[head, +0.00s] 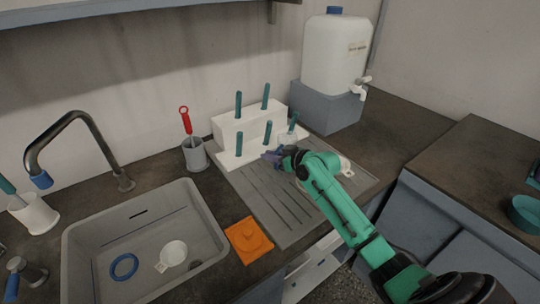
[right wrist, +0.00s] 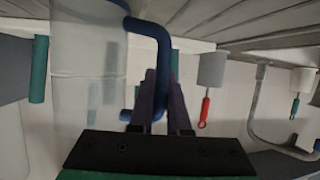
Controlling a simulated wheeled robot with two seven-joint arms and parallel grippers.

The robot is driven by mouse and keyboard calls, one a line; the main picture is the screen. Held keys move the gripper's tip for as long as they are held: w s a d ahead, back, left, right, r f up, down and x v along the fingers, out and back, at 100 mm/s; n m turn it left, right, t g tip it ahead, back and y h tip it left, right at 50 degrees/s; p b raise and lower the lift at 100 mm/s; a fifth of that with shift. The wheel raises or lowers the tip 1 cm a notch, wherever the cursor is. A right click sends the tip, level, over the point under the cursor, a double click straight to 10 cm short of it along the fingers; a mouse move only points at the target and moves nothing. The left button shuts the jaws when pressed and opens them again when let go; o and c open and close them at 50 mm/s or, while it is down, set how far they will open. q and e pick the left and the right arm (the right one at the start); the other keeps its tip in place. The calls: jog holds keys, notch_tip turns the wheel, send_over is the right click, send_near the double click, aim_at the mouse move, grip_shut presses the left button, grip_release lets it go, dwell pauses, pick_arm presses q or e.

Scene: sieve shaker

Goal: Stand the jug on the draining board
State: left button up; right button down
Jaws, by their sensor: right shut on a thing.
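The jug is a translucent, pale vessel with a blue handle; in the head view a small part of it (head: 287,138) shows behind my gripper, by the right end of the white peg rack. In the right wrist view its body (right wrist: 85,90) fills the left side. My right gripper (head: 274,157) is shut on the blue handle (right wrist: 160,50); its fingers also show in the wrist view (right wrist: 160,95). The grey grooved draining board (head: 265,197) lies under my right forearm. Whether the jug's base touches anything is hidden. My left gripper is not in view.
The white rack (head: 232,128) with several teal pegs stands at the board's back edge. A grey cup with a red brush (head: 194,155) is left of it. A sink (head: 100,235), an orange cloth (head: 248,240) and a white water container (head: 335,55) surround the board. The board's front left is clear.

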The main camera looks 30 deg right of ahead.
jog(key=shift+f, duration=0.15)
jog(key=c, duration=0.9)
grip_release()
jog(key=shift+s+r, duration=0.15)
jog(key=shift+r, duration=0.05)
jog(key=v, duration=1.1)
jog(key=shift+s+d+r+b, duration=0.2)
jog(key=shift+s+b, duration=0.1)
jog(key=shift+b, duration=0.1)
